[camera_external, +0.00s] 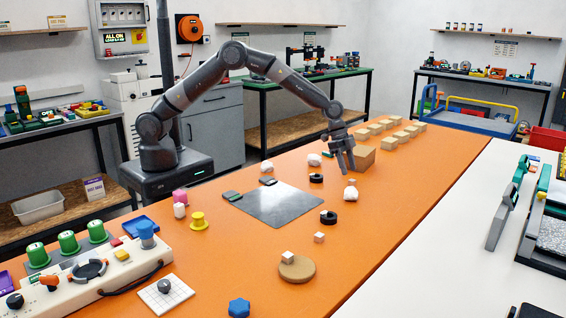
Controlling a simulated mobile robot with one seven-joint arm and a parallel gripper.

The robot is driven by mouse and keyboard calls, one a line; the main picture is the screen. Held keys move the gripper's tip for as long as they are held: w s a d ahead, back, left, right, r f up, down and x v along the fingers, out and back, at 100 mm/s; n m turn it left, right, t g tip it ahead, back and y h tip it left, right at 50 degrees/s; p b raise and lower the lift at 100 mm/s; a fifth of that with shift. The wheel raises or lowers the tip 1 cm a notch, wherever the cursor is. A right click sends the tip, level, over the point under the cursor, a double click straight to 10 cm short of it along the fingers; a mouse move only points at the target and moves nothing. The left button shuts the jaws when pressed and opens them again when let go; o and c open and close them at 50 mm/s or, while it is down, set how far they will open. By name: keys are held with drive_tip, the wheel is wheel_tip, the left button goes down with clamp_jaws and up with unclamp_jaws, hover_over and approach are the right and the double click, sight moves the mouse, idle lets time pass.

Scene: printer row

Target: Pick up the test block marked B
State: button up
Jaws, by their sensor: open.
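My gripper (345,167) hangs open and empty over the orange table (245,250), pointing down. It is in front of a tan box (364,157), and I cannot tell whether it touches it. A small pale cube (287,257) sits on a round tan disc (297,270) near the front of the table. Another small pale cube (319,237) stands on the table just behind and right of the disc. No letter B is readable on either cube, so I cannot tell which block is marked B. My gripper is well behind both cubes.
Several tan blocks (389,143) stand in rows behind the box. Black rings (328,217), a white bag (350,193) and a grey plate (275,203) lie mid-table. A blue knob (239,307) is at the front. The right front of the orange table is clear.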

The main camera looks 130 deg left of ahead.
sight(352, 180)
drive_tip(key=x, duration=0.4)
drive_tip(key=shift+w+f, duration=0.2)
clamp_jaws()
idle(0.3)
